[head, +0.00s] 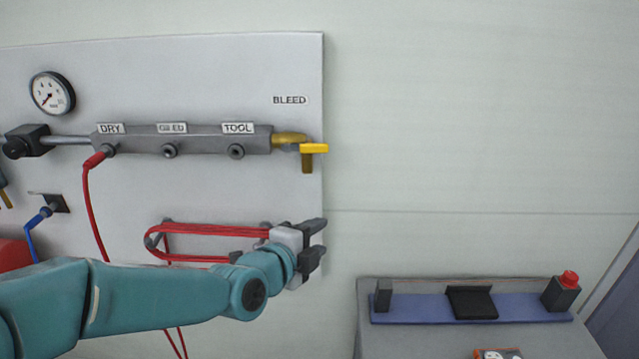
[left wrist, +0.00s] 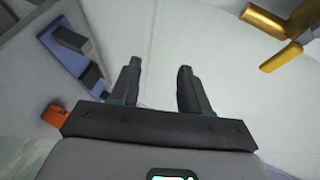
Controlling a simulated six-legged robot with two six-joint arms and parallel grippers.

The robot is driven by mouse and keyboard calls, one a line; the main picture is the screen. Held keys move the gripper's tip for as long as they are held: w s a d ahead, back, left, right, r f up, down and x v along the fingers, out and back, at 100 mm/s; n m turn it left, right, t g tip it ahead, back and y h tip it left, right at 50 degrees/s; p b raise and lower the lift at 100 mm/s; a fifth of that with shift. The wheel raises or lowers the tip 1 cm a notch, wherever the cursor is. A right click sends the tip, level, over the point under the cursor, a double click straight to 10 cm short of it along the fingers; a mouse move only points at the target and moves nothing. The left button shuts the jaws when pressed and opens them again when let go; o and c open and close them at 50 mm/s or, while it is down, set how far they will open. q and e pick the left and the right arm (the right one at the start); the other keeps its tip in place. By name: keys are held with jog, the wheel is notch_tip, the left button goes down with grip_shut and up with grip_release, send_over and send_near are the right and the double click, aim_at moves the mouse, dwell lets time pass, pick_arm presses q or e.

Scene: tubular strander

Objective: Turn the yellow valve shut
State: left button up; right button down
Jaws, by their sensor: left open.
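The yellow valve (head: 314,149) is at the right end of the grey manifold, below the BLEED label. Its yellow handle lies sideways, with a brass outlet pointing down under it. In the left wrist view the valve handle (left wrist: 281,57) shows at the upper right. My left gripper (head: 318,243) is below the valve, in front of the panel's right edge, apart from the valve. In the left wrist view its two dark fingers (left wrist: 158,82) stand apart with nothing between them. My right gripper is in neither view.
The manifold (head: 190,140) carries ports labelled DRY and TOOL; a red hose (head: 91,205) hangs from the DRY port. A coiled red hose (head: 205,230) hangs behind my left wrist. A gauge (head: 52,93) is at upper left. A grey cabinet (head: 440,335) with a blue tray stands lower right.

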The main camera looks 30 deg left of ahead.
aim_at(313, 150)
pick_arm(q)
jog(key=s+a+r+t+y, duration=0.1)
jog(key=s+a+r+t, duration=0.15)
jog(key=r, duration=0.35)
jog(key=s+a+r+t+y, duration=0.1)
jog(key=s+r, duration=0.2)
jog(key=r, duration=0.4)
jog(key=w+a+p, duration=0.1)
jog(key=w, duration=0.4)
jog(key=w+a+p, duration=0.1)
jog(key=w+p, duration=0.1)
jog(key=w, duration=0.3)
jog(key=w+a+p, duration=0.1)
jog(key=w, duration=0.4)
jog(key=shift+w+r+p, duration=0.1)
jog(key=shift+w+p, duration=0.15)
jog(key=shift+p, duration=0.05)
jog(key=shift+w, duration=0.4)
jog(key=shift+d, duration=0.1)
grip_shut()
